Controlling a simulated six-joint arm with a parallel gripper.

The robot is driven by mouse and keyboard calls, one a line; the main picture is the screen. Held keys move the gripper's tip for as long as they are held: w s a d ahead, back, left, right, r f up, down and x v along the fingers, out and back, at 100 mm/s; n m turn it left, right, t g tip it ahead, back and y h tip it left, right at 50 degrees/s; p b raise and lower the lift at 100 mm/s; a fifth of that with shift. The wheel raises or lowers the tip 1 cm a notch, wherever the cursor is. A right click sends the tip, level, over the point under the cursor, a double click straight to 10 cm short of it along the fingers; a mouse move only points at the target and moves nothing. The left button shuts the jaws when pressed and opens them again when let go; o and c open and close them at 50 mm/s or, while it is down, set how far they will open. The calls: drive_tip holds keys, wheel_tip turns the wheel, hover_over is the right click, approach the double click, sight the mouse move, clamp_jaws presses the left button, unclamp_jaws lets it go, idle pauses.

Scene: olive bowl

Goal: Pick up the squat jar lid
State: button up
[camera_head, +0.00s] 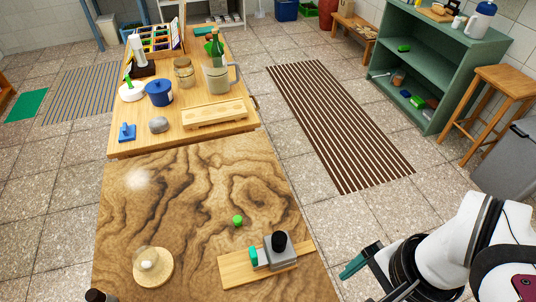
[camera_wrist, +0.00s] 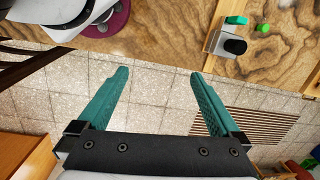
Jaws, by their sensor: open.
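My gripper (camera_wrist: 160,74) is open and empty, with its two teal fingers apart over the tiled floor, beyond the table's edge. In the head view one teal finger shows at the lower right, to the right of the wooden table (camera_head: 190,190). I cannot surely single out a squat jar lid. A clear, rounded glass piece (camera_head: 147,258) sits on a round wooden disc (camera_head: 165,275) at the table's front left and may be it. A small green object (camera_head: 238,220) lies right of the table's middle; it also shows in the wrist view (camera_wrist: 263,28).
A grey block with a black knob (camera_head: 279,241) and a teal piece (camera_head: 253,257) stand on a wooden board (camera_head: 236,270) between my gripper and the glass piece. A farther table holds a blue pot (camera_head: 159,92) and jars. The near table's middle is clear.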

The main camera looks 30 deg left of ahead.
drive_tip(key=w+a+m, duration=0.3)
drive_tip(key=w+a, duration=0.3)
drive_tip(key=w, duration=0.1)
drive_tip(key=m+h, duration=0.2)
drive_tip(key=m, duration=0.7)
hover_over(237, 218)
wheel_tip(237, 218, down, 10)
wheel_tip(237, 218, down, 14)
drive_tip(key=shift+r, duration=0.25)
drive_tip(key=c, duration=1.2)
